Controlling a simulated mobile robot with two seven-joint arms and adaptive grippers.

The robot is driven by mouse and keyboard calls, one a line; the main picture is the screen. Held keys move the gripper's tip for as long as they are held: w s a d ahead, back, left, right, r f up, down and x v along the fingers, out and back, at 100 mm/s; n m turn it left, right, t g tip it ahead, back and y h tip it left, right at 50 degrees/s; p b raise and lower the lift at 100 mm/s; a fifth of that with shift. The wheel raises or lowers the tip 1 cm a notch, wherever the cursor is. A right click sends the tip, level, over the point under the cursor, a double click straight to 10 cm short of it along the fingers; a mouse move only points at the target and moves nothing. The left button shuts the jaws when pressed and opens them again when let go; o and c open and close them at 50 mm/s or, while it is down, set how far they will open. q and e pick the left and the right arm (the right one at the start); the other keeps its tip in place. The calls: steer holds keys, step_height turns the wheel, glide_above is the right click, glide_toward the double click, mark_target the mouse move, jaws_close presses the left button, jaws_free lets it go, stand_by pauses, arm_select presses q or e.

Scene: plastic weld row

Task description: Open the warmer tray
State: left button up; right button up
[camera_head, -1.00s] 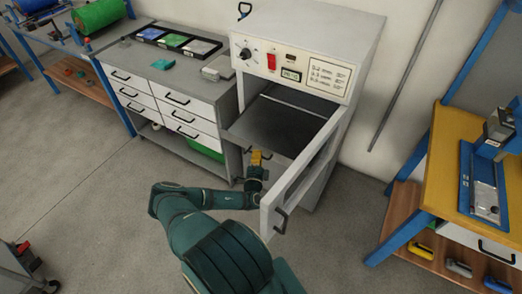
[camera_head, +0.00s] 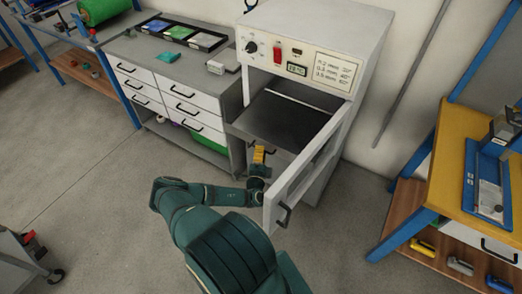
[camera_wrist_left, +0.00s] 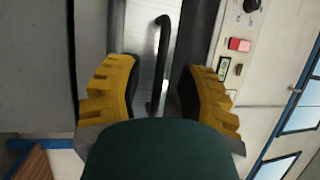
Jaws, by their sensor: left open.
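The white warmer (camera_head: 365,62) stands against the wall with its door (camera_head: 300,178) swung open toward me. Its dark grey tray (camera_head: 283,118) shows in the opening; how far out it sits I cannot tell. Below the tray's front edge is a dark bar handle (camera_head: 252,145), partly hidden by my gripper. My left gripper (camera_head: 258,153) is at this handle, left of the open door. In the left wrist view the black handle (camera_wrist_left: 158,70) stands between the two yellow fingers (camera_wrist_left: 155,88), with gaps on both sides. My left gripper is open. My right gripper is not in view.
A grey drawer cabinet (camera_head: 172,98) adjoins the warmer on the left, with a black bin tray on top. A yellow-topped bench (camera_head: 448,165) with blue legs stands at right. A cart (camera_head: 22,262) is at lower left. The floor between is clear.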

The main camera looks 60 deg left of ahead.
arm_select(q)
steer(key=v, duration=1)
steer(key=shift+s+d, duration=0.25)
